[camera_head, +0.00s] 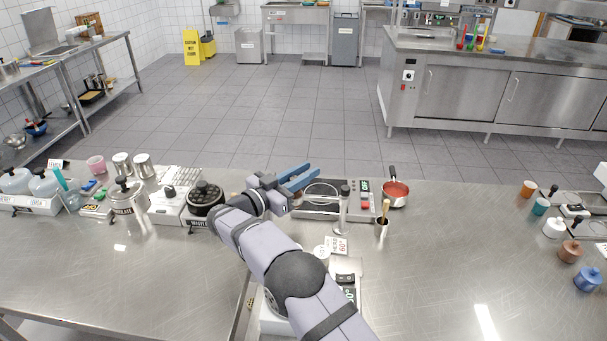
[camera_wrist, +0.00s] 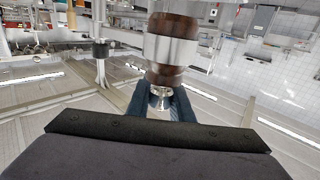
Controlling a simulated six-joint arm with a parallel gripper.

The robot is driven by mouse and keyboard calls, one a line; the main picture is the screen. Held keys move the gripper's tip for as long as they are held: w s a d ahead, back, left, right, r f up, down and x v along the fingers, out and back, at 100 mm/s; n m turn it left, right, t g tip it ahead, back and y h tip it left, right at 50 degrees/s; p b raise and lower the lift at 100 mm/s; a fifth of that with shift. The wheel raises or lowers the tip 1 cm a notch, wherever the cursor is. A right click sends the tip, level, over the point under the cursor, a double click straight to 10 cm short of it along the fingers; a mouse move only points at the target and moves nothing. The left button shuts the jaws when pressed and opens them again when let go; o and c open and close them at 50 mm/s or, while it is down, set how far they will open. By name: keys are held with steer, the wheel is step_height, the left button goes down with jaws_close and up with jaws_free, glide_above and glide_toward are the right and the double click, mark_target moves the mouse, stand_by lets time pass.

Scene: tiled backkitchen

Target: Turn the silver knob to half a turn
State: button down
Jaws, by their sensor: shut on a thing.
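In the wrist view, a small silver knob (camera_wrist: 160,98) sits between the two dark blue fingers of my gripper (camera_wrist: 162,104). A round brown body with a wide silver band (camera_wrist: 171,50) is in line with the knob, beyond the fingertips. My gripper is shut on the knob. In the head view, the blue fingers of my gripper (camera_head: 299,178) are over the back of the steel counter, near the middle. How far the knob is turned cannot be told.
On the counter (camera_head: 440,270), a device with a red-and-green panel (camera_head: 364,195) and a red pan (camera_head: 396,192) stand right of my gripper. A black round-topped device (camera_head: 205,197) is left. The counter's right-centre is clear.

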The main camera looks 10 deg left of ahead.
steer(key=shift+s+m+g+h, duration=0.2)
steer(key=shift+m+g+h, duration=0.3)
steer(key=shift+h, duration=0.1)
steer(key=c, duration=1.6)
jaws_free()
steer(key=shift+d, duration=0.1)
steer(key=shift+o, duration=0.2)
steer(key=b+v, duration=0.3)
steer(key=v, duration=0.4)
steer(key=shift+s, duration=0.2)
steer(key=shift+r, duration=0.1)
